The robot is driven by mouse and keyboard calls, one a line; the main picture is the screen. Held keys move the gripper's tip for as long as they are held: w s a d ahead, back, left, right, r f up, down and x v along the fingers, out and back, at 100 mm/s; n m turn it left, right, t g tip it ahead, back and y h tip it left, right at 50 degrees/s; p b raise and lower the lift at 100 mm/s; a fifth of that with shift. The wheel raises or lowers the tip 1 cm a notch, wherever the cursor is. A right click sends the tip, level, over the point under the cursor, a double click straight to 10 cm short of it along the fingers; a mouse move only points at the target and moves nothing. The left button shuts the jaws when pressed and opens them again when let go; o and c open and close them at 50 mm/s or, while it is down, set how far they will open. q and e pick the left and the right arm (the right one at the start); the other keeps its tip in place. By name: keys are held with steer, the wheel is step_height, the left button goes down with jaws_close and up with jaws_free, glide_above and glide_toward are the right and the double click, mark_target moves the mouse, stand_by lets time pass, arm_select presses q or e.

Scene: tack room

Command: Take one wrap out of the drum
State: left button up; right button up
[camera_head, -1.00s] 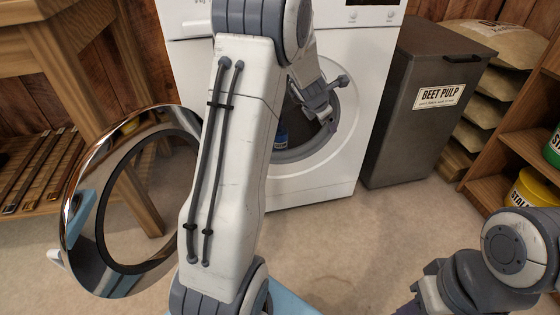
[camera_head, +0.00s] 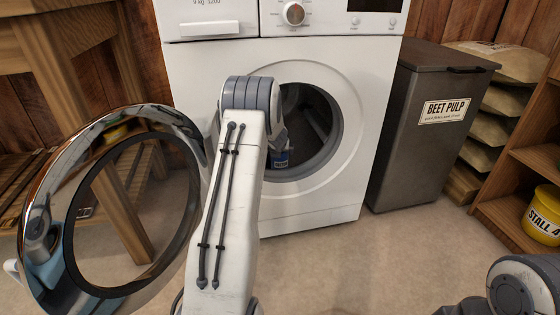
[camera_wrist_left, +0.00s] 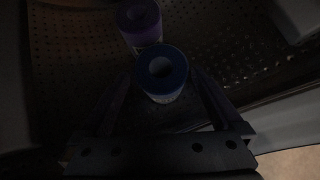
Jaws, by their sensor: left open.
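The washing machine (camera_head: 330,205) stands in front of me with its round chrome door (camera_head: 48,205) swung open to the left. My left arm reaches into the dark drum (camera_head: 318,118). In the left wrist view a blue wrap roll (camera_wrist_left: 163,70) stands between the two spread fingers of my left gripper (camera_wrist_left: 160,88), which is open. I cannot tell whether a finger touches the roll. A purple wrap roll (camera_wrist_left: 138,18) is just beyond it on the perforated drum wall. In the head view the drum rim and arm hide the gripper. My right gripper is out of view.
A grey beet pulp bin (camera_head: 425,150) stands right of the machine. Shelves with a yellow tub (camera_head: 543,215) and stacked sacks (camera_head: 492,125) are at the far right. A wooden table (camera_head: 60,60) stands behind the open door. The floor in front is clear.

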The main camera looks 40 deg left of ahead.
arm_select(q)
steer(key=shift+d+f+p+x, duration=0.15)
steer(key=shift+p+x, duration=0.15)
steer(key=shift+x, duration=0.85)
steer(key=shift+d+f+p+x, duration=0.1)
steer(key=shift+p+x, duration=0.2)
steer(key=shift+x, duration=0.85)
steer(key=shift+s, duration=0.15)
steer(key=c, duration=1.3)
steer(key=shift+r, duration=0.15)
